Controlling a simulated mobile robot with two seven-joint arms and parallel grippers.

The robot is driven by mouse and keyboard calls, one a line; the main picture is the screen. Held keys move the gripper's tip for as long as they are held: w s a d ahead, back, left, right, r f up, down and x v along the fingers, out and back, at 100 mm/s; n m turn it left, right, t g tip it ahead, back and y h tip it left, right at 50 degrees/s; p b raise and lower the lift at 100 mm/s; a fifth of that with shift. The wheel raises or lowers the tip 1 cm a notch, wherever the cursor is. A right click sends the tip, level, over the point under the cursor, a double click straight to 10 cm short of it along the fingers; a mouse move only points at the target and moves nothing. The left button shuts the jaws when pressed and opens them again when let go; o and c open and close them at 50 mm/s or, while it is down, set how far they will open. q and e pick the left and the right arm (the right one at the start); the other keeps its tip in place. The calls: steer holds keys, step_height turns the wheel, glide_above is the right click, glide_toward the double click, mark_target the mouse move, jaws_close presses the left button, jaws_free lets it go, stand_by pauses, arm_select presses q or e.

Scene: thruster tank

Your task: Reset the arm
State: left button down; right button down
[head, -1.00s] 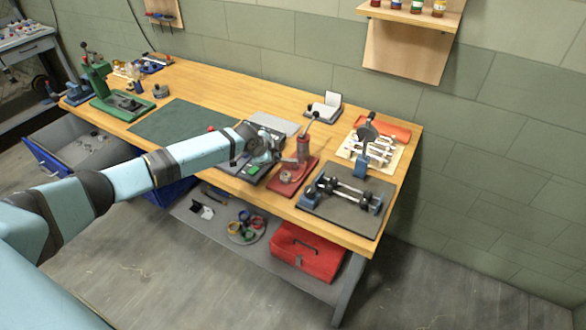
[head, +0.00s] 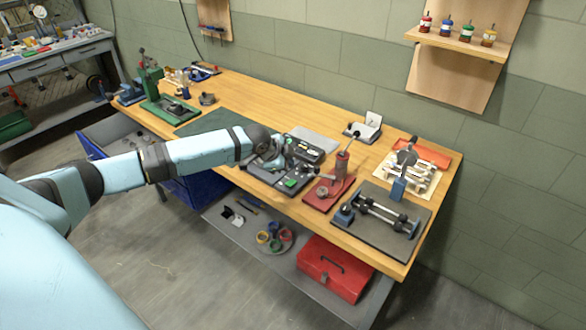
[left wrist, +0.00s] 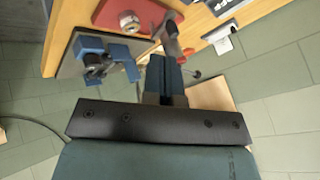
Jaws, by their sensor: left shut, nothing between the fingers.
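My left arm comes in from the left in the head view. Its gripper (head: 277,163) is over the bench, beside a black device with a green button (head: 291,183). The gripper is shut and empty; its fingertips are small and hard to make out there. In the left wrist view, the dark gripper body spans the lower middle, with the shut fingers (left wrist: 166,80) pointing up the picture. A red-based tool with an upright lever (head: 340,165) stands to the right of the gripper, apart from it. My right gripper is in neither view.
The wooden bench (head: 300,112) holds a grey board with a rod fixture (head: 385,215), a green press (head: 152,85) and a dark green mat (head: 200,122). A red toolbox (head: 335,268) sits on the lower shelf. The bench's back middle is clear.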

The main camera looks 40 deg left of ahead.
arm_select(q)
steer(key=shift+w, duration=0.1)
steer(key=shift+d, duration=0.1)
stand_by(0.4)
steer(key=s+d+f+n+t+h, duration=0.1)
steer(key=s+d+f+h, duration=0.1)
steer(key=s+d+f, duration=0.65)
steer(key=s+d+f+n+h, duration=0.1)
steer(key=s+d+f, duration=0.35)
steer(key=d, duration=0.65)
steer(key=s+d+f+n+t, duration=0.1)
steer(key=s+d+n, duration=0.2)
steer(key=s, duration=0.6)
steer(key=s+d+f+n+t+y, duration=0.1)
steer(key=s+d+n, duration=0.2)
steer(key=s, duration=0.7)
steer(key=shift+s+n+t+y, duration=0.15)
steer(key=shift+n+t+y, duration=0.15)
steer(key=shift+n+t, duration=0.1)
